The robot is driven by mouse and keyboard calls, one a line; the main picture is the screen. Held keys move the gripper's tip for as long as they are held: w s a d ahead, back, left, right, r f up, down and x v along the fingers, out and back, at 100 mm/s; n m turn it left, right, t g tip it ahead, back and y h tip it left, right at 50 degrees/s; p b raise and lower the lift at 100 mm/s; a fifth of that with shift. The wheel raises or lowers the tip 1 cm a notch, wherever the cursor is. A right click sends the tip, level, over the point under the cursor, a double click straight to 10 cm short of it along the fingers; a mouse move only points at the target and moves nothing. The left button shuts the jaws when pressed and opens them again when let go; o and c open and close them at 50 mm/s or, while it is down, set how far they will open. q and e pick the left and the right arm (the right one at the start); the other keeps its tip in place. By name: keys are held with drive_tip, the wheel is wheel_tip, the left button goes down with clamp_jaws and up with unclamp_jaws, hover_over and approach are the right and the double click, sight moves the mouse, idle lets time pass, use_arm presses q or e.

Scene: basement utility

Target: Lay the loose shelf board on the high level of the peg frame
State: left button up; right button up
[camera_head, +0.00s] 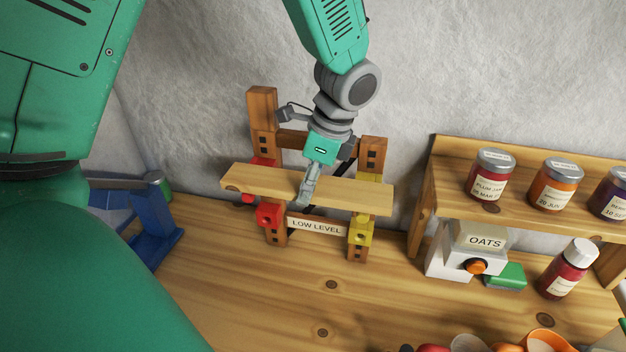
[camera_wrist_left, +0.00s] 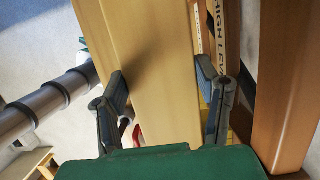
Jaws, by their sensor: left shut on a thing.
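The loose shelf board (camera_head: 250,181) is a pale wooden plank, held across the front of the peg frame (camera_head: 262,108). My left gripper (camera_head: 309,187) is shut on the board near its middle. In the left wrist view, the fingers of the left gripper (camera_wrist_left: 166,100) lie on both long edges of the board (camera_wrist_left: 150,45). The frame has red pegs (camera_head: 268,214) on its left post and yellow pegs (camera_head: 360,231) on its right post. The board is above the LOW LEVEL label (camera_head: 317,227). I cannot tell whether it touches the upper pegs. My right gripper is out of view.
A wooden shelf (camera_head: 455,196) with several jars stands right of the frame. A blue object (camera_head: 152,226) stands at left. The bench top (camera_head: 250,290) before the frame is clear.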

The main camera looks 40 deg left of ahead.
sight(321, 186)
use_arm(q)
drive_tip(key=o, duration=1.1)
drive_tip(key=shift+a, duration=0.15)
drive_tip(key=shift+o, duration=0.9)
drive_tip(key=shift+a, duration=0.15)
drive_tip(key=shift+d+r, duration=0.1)
drive_tip(key=shift+d, duration=0.35)
drive_tip(key=v, duration=0.4)
drive_tip(key=shift+w+d, duration=0.1)
drive_tip(key=shift+d, duration=0.25)
drive_tip(key=s+b+v, duration=0.1)
drive_tip(key=v, duration=0.7)
drive_tip(key=shift+w, duration=0.45)
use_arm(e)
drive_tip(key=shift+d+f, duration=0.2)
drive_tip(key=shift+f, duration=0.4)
use_arm(q)
drive_tip(key=shift+a, duration=0.25)
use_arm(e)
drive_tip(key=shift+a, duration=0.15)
